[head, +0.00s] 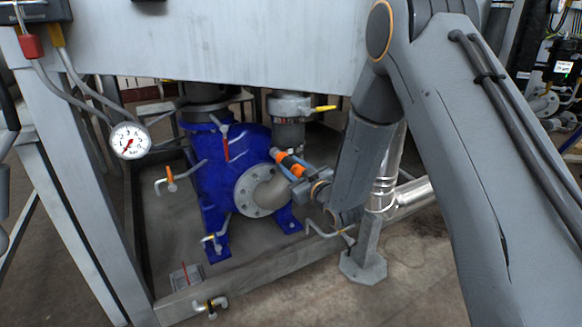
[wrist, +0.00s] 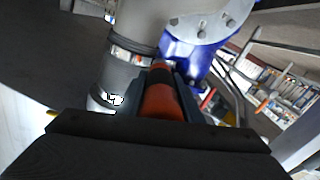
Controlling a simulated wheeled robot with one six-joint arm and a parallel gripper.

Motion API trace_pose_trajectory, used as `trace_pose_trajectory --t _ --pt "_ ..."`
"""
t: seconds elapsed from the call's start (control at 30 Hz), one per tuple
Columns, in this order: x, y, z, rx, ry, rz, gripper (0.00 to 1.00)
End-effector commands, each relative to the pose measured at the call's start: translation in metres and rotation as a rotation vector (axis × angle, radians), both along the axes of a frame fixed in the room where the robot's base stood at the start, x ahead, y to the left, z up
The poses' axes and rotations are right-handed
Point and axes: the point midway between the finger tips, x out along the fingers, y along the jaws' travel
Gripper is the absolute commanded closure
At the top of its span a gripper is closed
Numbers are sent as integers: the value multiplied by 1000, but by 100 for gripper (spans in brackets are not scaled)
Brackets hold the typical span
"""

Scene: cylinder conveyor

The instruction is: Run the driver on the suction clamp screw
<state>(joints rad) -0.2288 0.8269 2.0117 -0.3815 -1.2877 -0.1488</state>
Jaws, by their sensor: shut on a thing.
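An orange-and-black driver (head: 281,157) is in my gripper (head: 293,167), beside the blue pump in the head view. In the wrist view the orange driver body (wrist: 160,102) lies between the two dark fingers of my gripper (wrist: 163,82), which are shut on it. Its far end points at a metal clamp band (wrist: 128,56) around a grey pipe (wrist: 139,22). The driver's tip and the clamp screw are hidden, so I cannot tell whether they touch. In the head view the grey vertical pipe (head: 288,133) stands just above the driver.
The blue pump (head: 215,165) with its flange (head: 250,190) is close on the left. A yellow-handled valve (head: 290,106) sits above. A pressure gauge (head: 130,140) hangs at the left. A silver pipe (head: 412,193) runs at the right. The steel frame (head: 240,283) edges the front.

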Motion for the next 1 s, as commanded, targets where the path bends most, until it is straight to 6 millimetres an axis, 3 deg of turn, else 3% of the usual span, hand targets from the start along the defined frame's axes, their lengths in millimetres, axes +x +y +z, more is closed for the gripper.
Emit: trace_pose_trajectory --t 0.37,1.0 --pt "0 -1 3 3 -7 0 100" --pt "-26 -18 2 1 -3 0 100"
